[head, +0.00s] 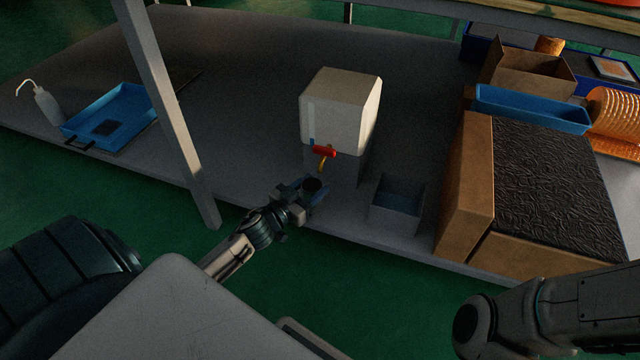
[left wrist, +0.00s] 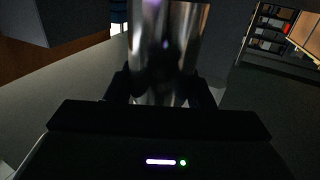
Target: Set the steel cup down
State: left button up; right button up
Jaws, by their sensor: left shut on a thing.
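The steel cup (left wrist: 165,45) stands shiny between the two dark fingers of my left gripper in the left wrist view. In the head view my left gripper (head: 313,192) is shut on the cup (head: 313,185), whose dark mouth shows between the fingers. The cup is at the bench's front edge, just below and in front of the red tap (head: 324,151) of a white tank (head: 341,108). I cannot tell whether the cup's base touches anything. My right gripper is out of view; only part of my right arm shows at lower right.
A grey open bin (head: 396,223) stands right of the cup on the bench (head: 250,80). Farther right is a brown box with a black crinkled top (head: 555,190). A grey post (head: 168,110) rises left of my arm. A blue tray (head: 112,108) and white bottle (head: 46,104) stand far left.

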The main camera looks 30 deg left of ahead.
aim_at(319, 186)
pick_arm(q)
jog(key=w, duration=0.1)
jog(key=p, duration=0.1)
jog(key=w, duration=0.1)
jog(key=shift+w+d+r, duration=0.2)
jog(key=shift+w+r, duration=0.05)
jog(key=shift+w, duration=0.05)
jog(key=shift+w+f+b, duration=0.15)
jog(key=shift+f+b, duration=0.25)
jog(key=shift+f, duration=0.1)
jog(key=shift+w+f+b, duration=0.15)
jog(key=shift+f+b, duration=0.2)
jog(key=shift+f, duration=0.3)
jog(key=o, duration=1)
jog(key=shift+o, duration=0.2)
